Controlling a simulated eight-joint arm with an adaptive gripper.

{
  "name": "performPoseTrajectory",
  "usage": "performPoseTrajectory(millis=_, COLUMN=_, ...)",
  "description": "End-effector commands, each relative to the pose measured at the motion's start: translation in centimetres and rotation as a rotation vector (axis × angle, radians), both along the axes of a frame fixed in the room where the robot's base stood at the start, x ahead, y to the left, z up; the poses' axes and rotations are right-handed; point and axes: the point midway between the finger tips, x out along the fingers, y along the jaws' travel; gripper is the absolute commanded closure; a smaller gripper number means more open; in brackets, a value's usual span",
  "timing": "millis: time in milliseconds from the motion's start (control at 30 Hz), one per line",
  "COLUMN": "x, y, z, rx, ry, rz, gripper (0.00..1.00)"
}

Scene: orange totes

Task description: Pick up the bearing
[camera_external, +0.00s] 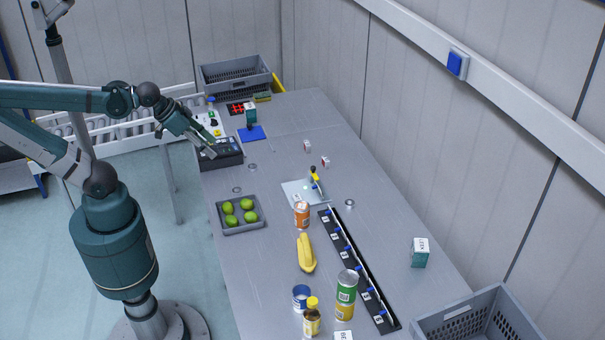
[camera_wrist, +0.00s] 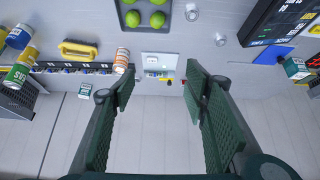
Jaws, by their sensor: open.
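Small round silver metal pieces that look like bearings lie on the grey table. One metal ring (camera_external: 252,167) is right of the black device, another metal ring (camera_external: 237,190) is behind the lime tray, and a third metal piece (camera_external: 350,203) is near the black rail. I cannot tell which one the task means. In the wrist view, two silver pieces (camera_wrist: 192,12) (camera_wrist: 220,39) show at the top, beyond the right finger. My gripper (camera_external: 210,147) is open and empty, above the black device at the table's left edge. Its spread fingers also show in the wrist view (camera_wrist: 158,88).
The black device (camera_external: 222,153) stands below my gripper. A grey tray of limes (camera_external: 241,229) is nearer the camera. A grey crate (camera_external: 234,75) is at the back.

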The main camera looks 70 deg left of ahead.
Motion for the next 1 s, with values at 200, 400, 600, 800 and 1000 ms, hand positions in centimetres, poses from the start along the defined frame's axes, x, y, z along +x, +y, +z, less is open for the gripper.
performPoseTrajectory(millis=200, x=1.1, y=0.6, z=-0.8, rx=-0.049, ry=0.039, rz=0.086, gripper=0.55)
performPoseTrajectory(millis=400, x=2.3, y=1.3, z=-2.2, rx=-0.114, ry=0.093, rz=0.207, gripper=0.55)
performPoseTrajectory(millis=600, x=3.6, y=2.2, z=-3.8, rx=-0.176, ry=0.149, rz=0.340, gripper=0.55)
performPoseTrajectory(millis=800, x=4.9, y=3.1, z=-5.6, rx=-0.234, ry=0.201, rz=0.475, gripper=0.55)
performPoseTrajectory(millis=1000, x=6.0, y=4.0, z=-7.5, rx=-0.286, ry=0.251, rz=0.613, gripper=0.55)
